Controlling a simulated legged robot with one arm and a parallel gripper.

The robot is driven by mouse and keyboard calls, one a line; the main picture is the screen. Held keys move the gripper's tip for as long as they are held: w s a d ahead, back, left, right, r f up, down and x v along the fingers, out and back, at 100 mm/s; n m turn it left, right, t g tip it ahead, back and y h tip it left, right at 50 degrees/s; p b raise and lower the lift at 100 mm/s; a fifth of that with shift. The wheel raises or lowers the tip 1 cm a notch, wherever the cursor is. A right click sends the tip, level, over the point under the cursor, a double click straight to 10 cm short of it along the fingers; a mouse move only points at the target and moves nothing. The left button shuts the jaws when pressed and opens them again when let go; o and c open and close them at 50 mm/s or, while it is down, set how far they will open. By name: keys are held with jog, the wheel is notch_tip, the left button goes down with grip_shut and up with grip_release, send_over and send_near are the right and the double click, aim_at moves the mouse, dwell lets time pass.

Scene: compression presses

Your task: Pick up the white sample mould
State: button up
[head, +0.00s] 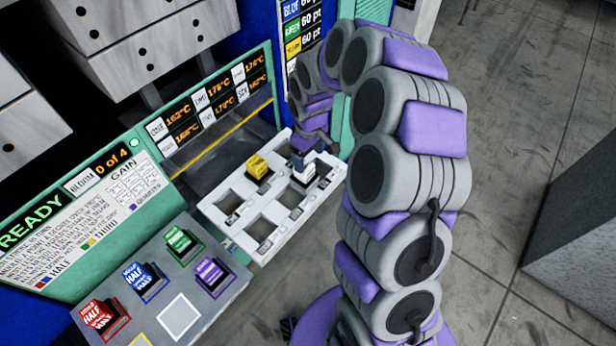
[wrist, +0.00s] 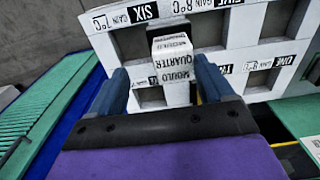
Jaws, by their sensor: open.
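The white sample mould (wrist: 172,60), a small block labelled "MOULD QUARTER", stands in the white slotted tray (wrist: 105,48). In the head view the white mould (head: 302,174) sits in a slot at the tray's far right. My gripper (wrist: 160,68) is open and empty. In the wrist view its two blue fingers point at the mould, one on each side, with a gap visible on the left. I cannot tell whether the fingertips reach past its top.
A yellow mould (head: 257,167) stands in the tray left of the white one. Red (head: 104,316), blue (head: 144,280), green (head: 182,242) and purple (head: 212,274) moulds stand on the grey shelf (head: 222,306). A green display panel (head: 200,97) rises behind the tray.

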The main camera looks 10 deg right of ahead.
aim_at(306, 164)
jog(key=s+a+f, duration=0.1)
jog(key=s+a+f+b, duration=0.1)
jog(key=f, duration=0.1)
jog(key=shift+s+f, duration=0.25)
jog(key=shift+s, duration=0.1)
jog(key=shift+g, duration=0.3)
jog(key=f, duration=0.1)
jog(key=w+f, duration=0.2)
jog(key=shift+w+a+f+b, duration=0.1)
jog(key=shift+a+f+b, duration=0.15)
jog(key=shift+a+b, duration=0.15)
jog(key=shift+w+d+r, duration=0.15)
jog(key=shift+w+d, duration=0.1)
jog(key=shift+s+d+r, duration=0.45)
jog(key=shift+d+r, duration=0.1)
jog(key=shift+d, duration=0.15)
jog(key=shift+c, duration=0.2)
jog(key=shift+w+d, duration=0.2)
jog(key=shift+w, duration=0.05)
jog(key=c, duration=0.3)
jog(key=shift+a, duration=0.9)
jog(key=c, duration=0.6)
jog(key=shift+d, duration=0.15)
jog(key=c, duration=0.3)
jog(key=shift+d+r, duration=0.1)
jog(key=shift+d, duration=0.4)
jog(key=shift+c, duration=1)
